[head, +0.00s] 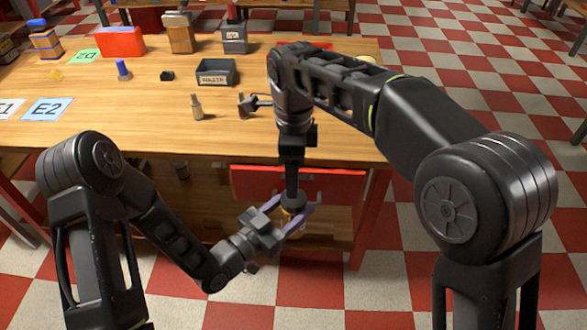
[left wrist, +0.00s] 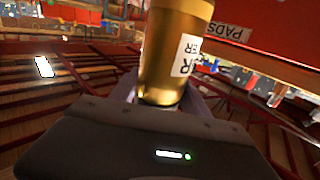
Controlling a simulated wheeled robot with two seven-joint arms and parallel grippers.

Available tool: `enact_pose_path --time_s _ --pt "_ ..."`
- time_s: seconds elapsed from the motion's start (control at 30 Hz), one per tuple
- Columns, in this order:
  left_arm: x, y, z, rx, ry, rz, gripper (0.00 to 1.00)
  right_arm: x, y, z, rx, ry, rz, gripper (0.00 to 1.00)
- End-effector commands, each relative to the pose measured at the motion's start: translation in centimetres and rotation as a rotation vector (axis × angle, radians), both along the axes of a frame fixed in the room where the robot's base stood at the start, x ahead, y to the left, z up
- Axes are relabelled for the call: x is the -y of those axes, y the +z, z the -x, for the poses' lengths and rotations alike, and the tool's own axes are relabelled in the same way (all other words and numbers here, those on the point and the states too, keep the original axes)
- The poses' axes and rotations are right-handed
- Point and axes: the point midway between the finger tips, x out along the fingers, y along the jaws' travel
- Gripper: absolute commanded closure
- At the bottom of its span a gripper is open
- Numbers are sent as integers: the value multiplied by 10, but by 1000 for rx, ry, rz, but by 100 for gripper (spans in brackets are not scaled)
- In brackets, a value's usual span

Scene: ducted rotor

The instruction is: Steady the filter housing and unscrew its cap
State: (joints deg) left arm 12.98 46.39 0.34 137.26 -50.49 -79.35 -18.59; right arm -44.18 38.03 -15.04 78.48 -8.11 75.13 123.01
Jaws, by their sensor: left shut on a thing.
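The filter housing is an amber, see-through cylinder with a white label, large in the left wrist view (left wrist: 170,48). In the head view only a small amber part of it (head: 288,219) shows, low in front of the table. My left gripper (head: 293,214) is shut on the housing, its fingers on either side. My right arm hangs straight down from above, and its gripper (head: 293,198) is at the top of the housing. The cap cannot be made out there, and whether the right fingers are closed on it is not clear.
The wooden table (head: 150,118) has a red drawer front (head: 335,185) just behind the housing. On the table are a grey waste bin (head: 216,72), a small bottle (head: 196,107), a red box (head: 120,42) and an E2 card (head: 47,109). The checkered floor is open at right.

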Motion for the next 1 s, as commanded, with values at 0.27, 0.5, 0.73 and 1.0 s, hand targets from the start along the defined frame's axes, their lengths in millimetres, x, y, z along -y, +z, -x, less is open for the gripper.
enact_pose_path --time_s 0.27,0.5,0.73,1.0 --pt "0 1 0 3 0 1 100 1 -25 0 -3 1 2 28" --pt "0 1 0 3 0 1 100 1 -62 0 -2 1 2 28" --pt "0 1 0 3 0 1 100 0 -79 0 -1 2 1 28" --pt "0 1 0 3 0 1 100 0 -80 0 0 1 0 29"
